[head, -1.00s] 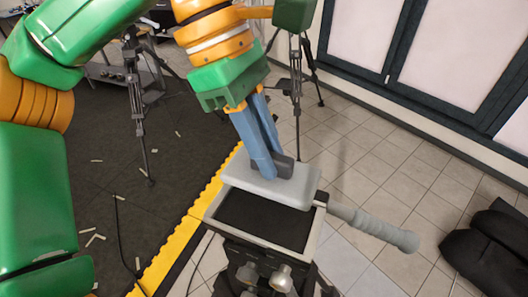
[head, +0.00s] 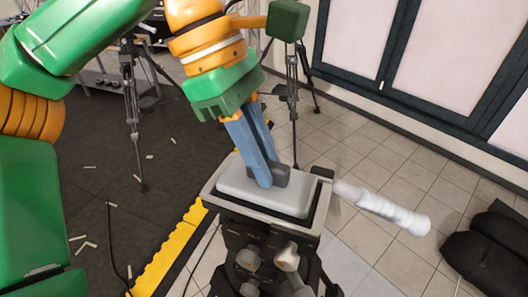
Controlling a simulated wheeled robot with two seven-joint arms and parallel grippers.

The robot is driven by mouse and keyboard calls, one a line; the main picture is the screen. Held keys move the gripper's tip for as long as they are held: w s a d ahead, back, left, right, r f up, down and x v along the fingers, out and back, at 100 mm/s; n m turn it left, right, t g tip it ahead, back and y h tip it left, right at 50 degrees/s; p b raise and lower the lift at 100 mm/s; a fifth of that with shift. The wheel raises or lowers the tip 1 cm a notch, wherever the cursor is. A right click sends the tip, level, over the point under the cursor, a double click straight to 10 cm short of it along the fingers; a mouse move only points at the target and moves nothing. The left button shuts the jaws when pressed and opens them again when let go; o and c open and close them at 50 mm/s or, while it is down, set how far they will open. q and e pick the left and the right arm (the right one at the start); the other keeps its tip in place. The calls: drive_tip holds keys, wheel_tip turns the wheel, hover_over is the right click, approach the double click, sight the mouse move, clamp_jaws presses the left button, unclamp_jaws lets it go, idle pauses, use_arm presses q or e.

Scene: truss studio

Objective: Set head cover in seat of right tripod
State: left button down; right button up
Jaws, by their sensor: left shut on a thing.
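The head cover is a pale grey slab (head: 240,192) with a dark grip block on top. My left gripper (head: 266,184) points down and is shut on that block. The near tripod's head (head: 262,226) has a rectangular seat with a light rim. The cover lies level within the seat's outline, with a dark strip showing along its front and right edges. I cannot tell whether it rests fully on the seat floor. A pale pan handle (head: 385,209) sticks out to the right of the head. My right gripper is not in view.
Two more tripods stand farther back, one at the left (head: 133,120) and one at the centre (head: 292,85). A black bag (head: 492,252) lies on the tiles at the right. A yellow-edged dark mat (head: 172,252) with pale scraps covers the left floor.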

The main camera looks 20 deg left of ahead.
use_arm(q)
drive_tip(key=shift+w, duration=0.2)
drive_tip(key=shift+p, duration=0.4)
drive_tip(key=shift+f+b, duration=0.3)
drive_tip(key=shift+f, duration=0.3)
idle(0.6)
drive_tip(key=c, duration=0.7)
unclamp_jaws()
drive_tip(key=p+v, duration=0.1)
drive_tip(key=v, duration=0.6)
drive_tip(key=shift+r, duration=0.15)
